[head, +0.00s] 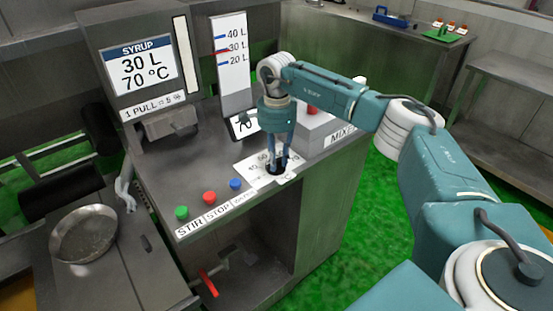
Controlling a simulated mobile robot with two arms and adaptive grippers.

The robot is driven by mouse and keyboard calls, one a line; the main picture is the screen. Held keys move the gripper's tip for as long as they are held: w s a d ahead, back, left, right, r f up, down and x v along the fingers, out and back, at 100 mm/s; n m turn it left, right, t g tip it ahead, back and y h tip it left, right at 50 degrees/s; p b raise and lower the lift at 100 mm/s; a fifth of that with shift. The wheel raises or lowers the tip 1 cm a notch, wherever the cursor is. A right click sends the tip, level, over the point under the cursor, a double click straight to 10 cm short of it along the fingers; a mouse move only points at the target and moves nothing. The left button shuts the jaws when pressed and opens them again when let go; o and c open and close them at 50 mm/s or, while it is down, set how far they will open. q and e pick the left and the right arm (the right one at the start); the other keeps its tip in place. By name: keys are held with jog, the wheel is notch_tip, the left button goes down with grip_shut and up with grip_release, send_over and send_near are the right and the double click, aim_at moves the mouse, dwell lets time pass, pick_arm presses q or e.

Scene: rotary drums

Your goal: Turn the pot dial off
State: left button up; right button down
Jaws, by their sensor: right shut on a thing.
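The pot dial (276,168) is a dark knob on a white plate (288,179) with printed numbers, on the top of the grey machine. My right gripper (277,163) comes down on it from above and is shut on the dial. The fingers cover much of the knob, so I cannot tell which number it points to. My left gripper is not in this view.
Green, red and blue buttons (209,198) sit at the machine's front edge, left of the dial. A SYRUP screen (143,67) and a level gauge (232,60) stand behind. A box marked MIX (325,133) is close on the right. A metal pan (84,233) is at left.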

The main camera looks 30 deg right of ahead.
aim_at(278, 161)
jog(key=shift+w+d+r+n, duration=0.1)
jog(key=shift+r+n, duration=0.05)
jog(key=shift+n, duration=0.35)
jog(key=c, duration=1.5)
grip_release()
notch_tip(278, 161, up, 12)
jog(key=shift+f, duration=0.1)
